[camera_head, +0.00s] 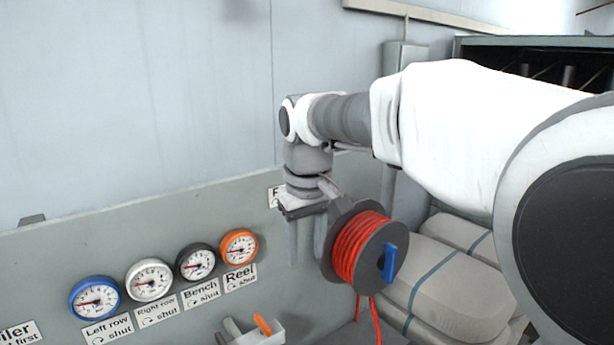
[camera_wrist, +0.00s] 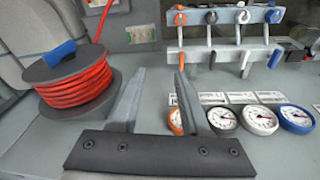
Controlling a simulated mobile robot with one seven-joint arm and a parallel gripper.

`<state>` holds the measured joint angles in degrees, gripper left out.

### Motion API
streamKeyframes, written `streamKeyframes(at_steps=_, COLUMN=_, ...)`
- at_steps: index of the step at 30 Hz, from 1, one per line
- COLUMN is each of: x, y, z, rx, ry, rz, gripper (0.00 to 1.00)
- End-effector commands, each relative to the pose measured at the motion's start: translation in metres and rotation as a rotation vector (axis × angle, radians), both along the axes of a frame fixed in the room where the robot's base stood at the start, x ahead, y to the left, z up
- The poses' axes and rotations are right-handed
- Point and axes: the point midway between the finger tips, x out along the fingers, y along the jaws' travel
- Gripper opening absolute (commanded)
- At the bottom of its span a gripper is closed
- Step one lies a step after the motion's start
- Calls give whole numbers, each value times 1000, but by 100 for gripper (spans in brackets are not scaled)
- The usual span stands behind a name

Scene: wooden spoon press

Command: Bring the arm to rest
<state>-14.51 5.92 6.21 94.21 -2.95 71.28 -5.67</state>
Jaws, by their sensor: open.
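My gripper (camera_wrist: 155,100) is open in the wrist view, with its two grey fingers spread and nothing between them. In the head view my arm reaches in from the right and bends down, and the gripper (camera_head: 307,240) hangs in front of the grey panel (camera_head: 60,240). The reel of red hose (camera_head: 358,250) with a blue handle is just right of the gripper in the head view and partly overlaps it. The reel (camera_wrist: 75,85) is left of the fingers in the wrist view. I cannot tell whether they touch.
Several gauges line the panel: blue (camera_head: 95,297), white (camera_head: 149,279), black (camera_head: 195,262) and orange (camera_head: 239,246), with labels below. A rack of coloured hooked levers (camera_wrist: 228,35) stands beyond the fingers. Grey sacks (camera_head: 450,280) lie behind the reel.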

Motion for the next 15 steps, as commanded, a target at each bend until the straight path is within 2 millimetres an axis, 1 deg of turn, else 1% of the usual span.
streamKeyframes(at_steps=1, x=-11, y=-13, z=5, rx=4, ry=-20, rz=-27, gripper=46)
streamKeyframes(at_steps=6, x=-45, y=-48, z=11, rx=22, ry=-79, rz=-108, gripper=46)
streamKeyframes(at_steps=10, x=-72, y=-72, z=11, rx=39, ry=-126, rz=-173, gripper=46)
streamKeyframes(at_steps=15, x=-109, y=-100, z=3, rx=63, ry=-184, rz=-257, gripper=46)
